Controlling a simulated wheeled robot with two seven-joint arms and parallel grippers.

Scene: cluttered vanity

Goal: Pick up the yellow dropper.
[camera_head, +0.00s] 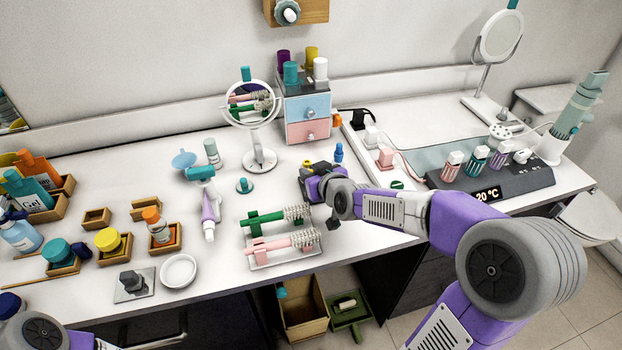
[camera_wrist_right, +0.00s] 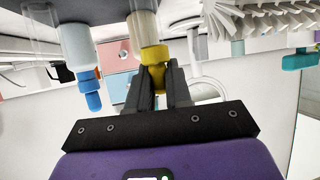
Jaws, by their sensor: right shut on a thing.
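The yellow dropper (camera_wrist_right: 149,54) has a yellow cap and a pale body in the right wrist view. My right gripper (camera_wrist_right: 157,88) is shut on its yellow cap, with one dark finger on each side. In the head view the right gripper (camera_head: 306,172) is low over the table, in front of the drawer box, and a bit of yellow (camera_head: 307,162) shows at its tip. Most of the dropper is hidden there by the gripper. Of my left arm, only a part shows at the bottom left; its gripper is out of view.
A blue dropper (camera_head: 339,152) stands close behind my right gripper; it also shows in the wrist view (camera_wrist_right: 91,92). A rack with green and pink brushes (camera_head: 284,257) lies in front. A round mirror (camera_head: 249,105) and a drawer box (camera_head: 307,112) stand behind.

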